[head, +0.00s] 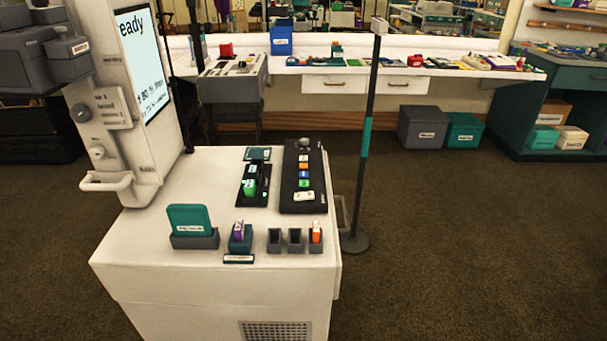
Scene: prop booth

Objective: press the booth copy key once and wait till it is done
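A white booth machine with a screen (148,60) stands at the left of a white cabinet (150,265). Part of the screen text reads "eady"; its start is cut off or hidden from this angle. A black key panel (290,195) lies on the cabinet top with a column of small coloured keys, among them a blue key (304,174) and a green key (303,183). A wider white key (304,196) sits at the panel's near end. The key labels are too small to read, so I cannot tell which is the copy key. Neither gripper is in view.
Along the cabinet's front stand a teal card in a grey holder (194,242) and several small holders. A thin dark post (367,130) rises just right of the cabinet. Open carpet lies further right.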

